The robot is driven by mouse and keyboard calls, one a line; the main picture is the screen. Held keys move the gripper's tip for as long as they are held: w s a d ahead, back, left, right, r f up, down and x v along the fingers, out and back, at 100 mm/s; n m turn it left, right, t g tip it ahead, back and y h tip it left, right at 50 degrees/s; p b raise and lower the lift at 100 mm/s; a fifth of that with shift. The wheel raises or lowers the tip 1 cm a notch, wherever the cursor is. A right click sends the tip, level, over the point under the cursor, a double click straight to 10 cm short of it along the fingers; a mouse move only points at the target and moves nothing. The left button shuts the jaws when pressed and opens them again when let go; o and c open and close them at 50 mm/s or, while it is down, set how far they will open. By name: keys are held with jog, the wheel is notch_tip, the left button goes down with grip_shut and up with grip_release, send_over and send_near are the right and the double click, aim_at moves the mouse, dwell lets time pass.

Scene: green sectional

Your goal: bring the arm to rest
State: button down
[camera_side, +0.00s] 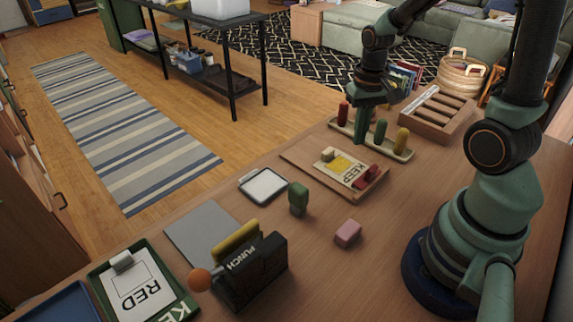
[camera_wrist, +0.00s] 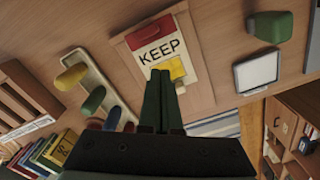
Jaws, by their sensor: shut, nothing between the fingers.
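My gripper (camera_side: 362,132) is shut and empty, with its green fingers pointing down over the peg tray (camera_side: 411,155) in the side view. In the wrist view its fingertips (camera_wrist: 161,73) are together, overlapping the lower edge of the KEEP card (camera_wrist: 157,36). Red (camera_side: 343,111), green (camera_side: 380,132) and yellow (camera_side: 402,140) pegs stand in the tray. The fingers appear between the red and green pegs in the side view, but I cannot tell their exact height. In the wrist view the fingers are right of the tray (camera_wrist: 119,98).
The KEEP card lies on a wooden board (camera_side: 300,158) with a red clip. A slotted wooden rack (camera_side: 432,112) stands behind the tray. A green stamp-like piece (camera_side: 298,197), pink block (camera_side: 348,233), white-topped pad (camera_side: 263,185) and black punch (camera_side: 252,272) stand nearer. Table right of the pink block is clear.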

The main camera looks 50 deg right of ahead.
jog(key=shift+r, duration=0.6)
jog(key=a+r+n+t, duration=0.5)
jog(key=a+r, duration=0.5)
jog(key=r, duration=0.3)
jog(key=shift+s+r+n+t, duration=0.2)
jog(key=shift+s+n+t, duration=0.1)
jog(key=shift+s+n, duration=0.2)
jog(key=shift+w+d, duration=0.1)
jog(key=w+d+f+g, duration=0.3)
jog(key=d+f+g, duration=0.4)
jog(key=d+f, duration=0.2)
jog(key=shift+w+d+f, duration=0.25)
jog(key=shift+w+d, duration=0.15)
jog(key=shift+d, duration=0.1)
